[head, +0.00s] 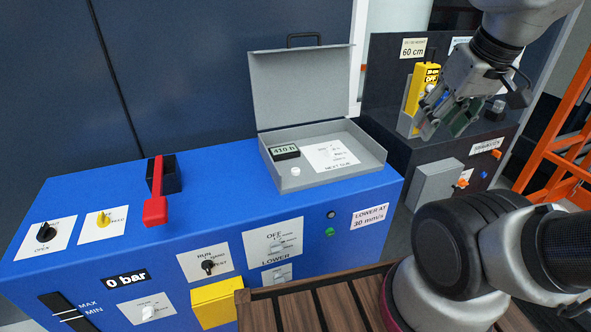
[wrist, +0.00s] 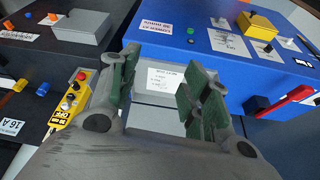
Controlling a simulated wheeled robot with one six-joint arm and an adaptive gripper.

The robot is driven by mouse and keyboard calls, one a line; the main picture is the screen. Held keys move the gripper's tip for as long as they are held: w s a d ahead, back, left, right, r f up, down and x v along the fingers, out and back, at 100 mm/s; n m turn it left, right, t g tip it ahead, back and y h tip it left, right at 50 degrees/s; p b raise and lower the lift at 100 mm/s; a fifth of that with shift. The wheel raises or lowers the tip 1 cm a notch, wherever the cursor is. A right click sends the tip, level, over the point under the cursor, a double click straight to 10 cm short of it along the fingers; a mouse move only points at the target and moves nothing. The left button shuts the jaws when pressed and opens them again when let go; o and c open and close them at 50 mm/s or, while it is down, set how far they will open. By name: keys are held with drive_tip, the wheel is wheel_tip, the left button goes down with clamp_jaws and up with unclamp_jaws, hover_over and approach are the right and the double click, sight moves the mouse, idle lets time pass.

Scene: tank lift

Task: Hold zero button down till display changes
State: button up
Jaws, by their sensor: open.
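An open grey box (head: 330,177) with its lid raised stands on the blue cabinet. Inside it are a small dark display (head: 285,152) reading about "410 h", a round white button (head: 295,171) and a white label card (head: 330,155). My gripper (head: 440,113) is open and empty, up and to the right of the box, apart from it. In the wrist view the label card (wrist: 162,77) shows between the open fingers of my gripper (wrist: 160,92). The display and white button cannot be made out there; the fingers may cover them.
The blue cabinet (head: 120,218) carries a red lever (head: 155,208), knobs and a yellow box (head: 214,303). A yellow handheld control (head: 424,82) stands on the dark cabinet behind my gripper. An orange frame (head: 560,130) is at far right. The raised lid (head: 300,85) backs the box.

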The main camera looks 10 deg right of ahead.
clamp_jaws()
idle(1.2)
